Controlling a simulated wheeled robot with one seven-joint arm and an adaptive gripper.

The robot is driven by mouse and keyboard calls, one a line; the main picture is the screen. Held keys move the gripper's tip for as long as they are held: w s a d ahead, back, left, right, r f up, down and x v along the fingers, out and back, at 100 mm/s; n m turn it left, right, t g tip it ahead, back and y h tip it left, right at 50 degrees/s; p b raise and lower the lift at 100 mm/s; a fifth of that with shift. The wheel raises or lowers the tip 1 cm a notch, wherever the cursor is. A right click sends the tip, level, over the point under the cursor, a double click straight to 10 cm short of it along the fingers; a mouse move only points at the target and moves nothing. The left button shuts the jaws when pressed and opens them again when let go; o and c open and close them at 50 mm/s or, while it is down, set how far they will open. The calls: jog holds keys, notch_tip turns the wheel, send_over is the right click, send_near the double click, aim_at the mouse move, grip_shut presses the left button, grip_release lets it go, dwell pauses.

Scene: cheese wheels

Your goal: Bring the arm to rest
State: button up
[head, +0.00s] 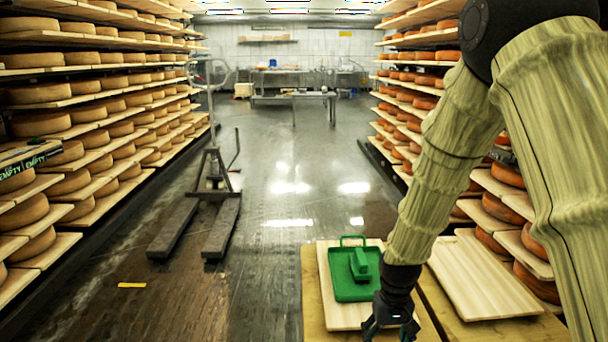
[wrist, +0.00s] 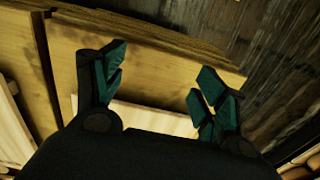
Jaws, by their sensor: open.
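My gripper (head: 390,328) is low at the bottom of the head view, over the near part of the left pale board, just in front of a green tray. In the wrist view my gripper (wrist: 158,90) has its two dark green fingers spread wide with nothing between them. Wood planks and a strip of pale board show beyond the fingers. My arm comes down from the upper right of the head view in a pale ribbed cover, bent at the elbow.
The green tray (head: 345,285) with a green block-like piece (head: 360,264) lies on the left pale board (head: 325,300). Another pale board (head: 480,280) lies to the right. Cheese shelves line both sides. A pallet truck (head: 208,195) stands on the open floor at left.

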jog(key=s+d+f, duration=0.1)
jog(key=s+f, duration=0.7)
jog(key=f, duration=0.5)
jog(key=s+d+f, duration=0.1)
jog(key=s+f, duration=0.7)
jog(key=s, duration=0.5)
jog(key=s+d+f, duration=0.1)
jog(key=s+f, duration=0.6)
jog(key=s, duration=0.6)
notch_tip(320, 180, up, 29)
jog(key=p, duration=2.9)
jog(key=shift+w+r+m, duration=0.2)
jog(key=shift+w+m, duration=0.1)
jog(key=shift+c, duration=0.5)
